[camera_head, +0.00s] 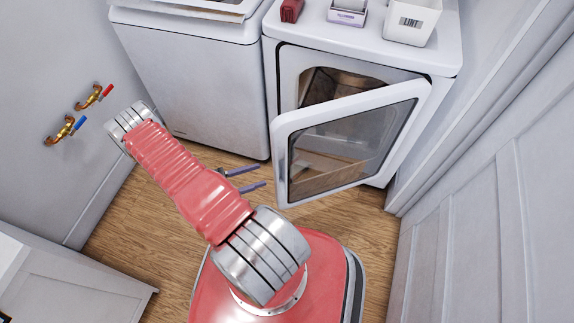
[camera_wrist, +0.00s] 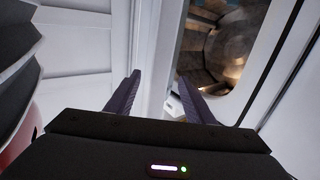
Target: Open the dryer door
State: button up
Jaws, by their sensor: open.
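The dryer (camera_head: 352,50) is the white machine at the right in the head view. Its door (camera_head: 282,165), a white frame around a glass pane, stands partly open and swung out toward me. The dark drum opening (camera_head: 325,85) shows behind it. My gripper (camera_head: 266,177) is open, with its two fingers just left of the door's free edge. In the wrist view my gripper (camera_wrist: 160,84) has both fingers apart, with a white edge and the drum (camera_wrist: 222,45) beyond. I cannot tell whether a finger touches the door.
The white washer (camera_head: 190,75) stands left of the dryer. A lint bin (camera_head: 412,22), a small box (camera_head: 347,12) and a red item (camera_head: 291,10) sit on the dryer. Walls close in on both sides. Wood floor (camera_head: 355,235) is clear before the door.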

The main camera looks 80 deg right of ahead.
aim_at(283, 168)
jog(key=x, duration=1.2)
jog(key=shift+s, duration=0.25)
jog(key=shift+c, duration=0.5)
grip_shut()
